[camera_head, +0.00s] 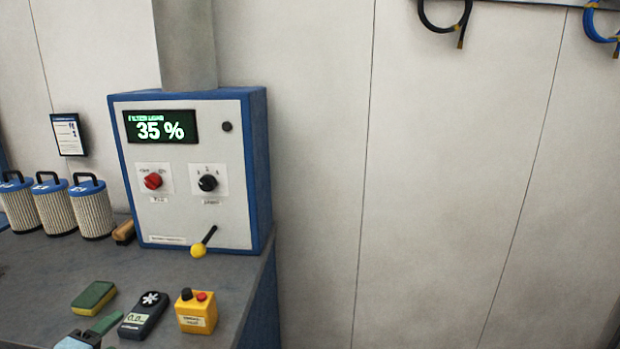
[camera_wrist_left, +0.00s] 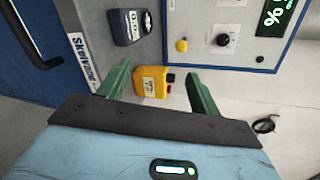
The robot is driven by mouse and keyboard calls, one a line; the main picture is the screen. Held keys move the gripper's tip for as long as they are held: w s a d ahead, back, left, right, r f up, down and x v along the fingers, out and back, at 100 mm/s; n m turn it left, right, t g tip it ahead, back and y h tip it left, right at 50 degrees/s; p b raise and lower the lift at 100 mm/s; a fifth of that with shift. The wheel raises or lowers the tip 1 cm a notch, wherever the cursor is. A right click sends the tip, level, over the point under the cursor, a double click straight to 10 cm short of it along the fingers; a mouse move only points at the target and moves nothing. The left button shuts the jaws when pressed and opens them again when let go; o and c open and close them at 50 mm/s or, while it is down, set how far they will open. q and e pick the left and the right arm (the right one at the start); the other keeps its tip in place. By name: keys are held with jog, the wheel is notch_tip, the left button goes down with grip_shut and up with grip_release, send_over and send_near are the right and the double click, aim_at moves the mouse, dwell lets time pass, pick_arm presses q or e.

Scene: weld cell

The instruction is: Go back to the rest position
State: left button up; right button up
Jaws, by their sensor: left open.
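My left gripper (camera_head: 98,332) shows at the bottom left of the head view, light blue with a green finger, partly cut off by the frame edge. In the left wrist view its two green fingers (camera_wrist_left: 158,80) are spread apart with nothing held between them. A yellow box with a red and a dark button (camera_head: 196,312) stands on the bench to the right of the gripper. In the left wrist view this yellow box (camera_wrist_left: 152,82) appears beyond the gap between the fingers. My right gripper is not in view.
The grey bench (camera_head: 60,270) carries a handheld meter (camera_head: 142,315), a green-yellow sponge-like block (camera_head: 93,297), three filter cartridges (camera_head: 55,208) and a brush-like wooden item (camera_head: 123,232). A control cabinet (camera_head: 195,225) reading 35 % has a yellow-knobbed lever (camera_head: 199,250). Right of the bench looks open before the wall.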

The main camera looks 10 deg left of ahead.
pick_arm(q)
jog(key=s+d+f+n+g+h, duration=0.1)
jog(key=s+d+f+n+g, duration=0.25)
jog(key=f, duration=0.65)
jog(key=s+d+f+n, duration=0.2)
jog(key=s+f+n, duration=0.35)
jog(key=f, duration=0.35)
jog(key=s+d+f+n+h, duration=0.1)
jog(key=s+d+f+n, duration=0.1)
jog(key=d, duration=0.4)
jog(key=s+d+f+n+g+h, duration=0.1)
jog(key=s+d+f+n, duration=0.2)
jog(key=d+f, duration=0.3)
jog(key=s+d+f+n+g+h, duration=0.1)
jog(key=s+d+f+n, duration=0.2)
jog(key=d, duration=0.3)
jog(key=shift+s+f+h, duration=0.3)
jog(key=shift+s+f, duration=0.1)
jog(key=shift+s, duration=0.1)
